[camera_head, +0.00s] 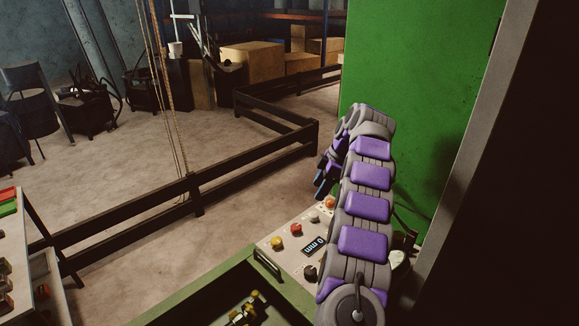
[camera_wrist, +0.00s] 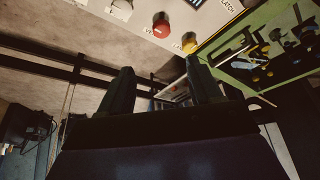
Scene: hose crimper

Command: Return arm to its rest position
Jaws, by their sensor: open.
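My arm rises from the bottom right of the head view, with purple and grey segments, and bends over at its top in front of a green panel. My gripper (camera_head: 322,178) hangs at the far end of the arm, above and beside the control panel (camera_head: 285,262). In the wrist view my gripper (camera_wrist: 160,88) shows two dark fingers standing apart with nothing between them. The panel carries a yellow button (camera_head: 277,243), a red button (camera_head: 296,229) and a display reading "0 mm" (camera_head: 314,246). The red button (camera_wrist: 161,24) also shows in the wrist view, beyond the fingers.
A green-edged tray (camera_head: 190,305) with brass-coloured fittings is at the bottom. The green panel (camera_head: 420,100) stands close behind the arm. A dark low railing (camera_head: 130,216) crosses the floor. Another console (camera_head: 22,250) is at left. Cardboard boxes (camera_head: 252,57) stand at the back.

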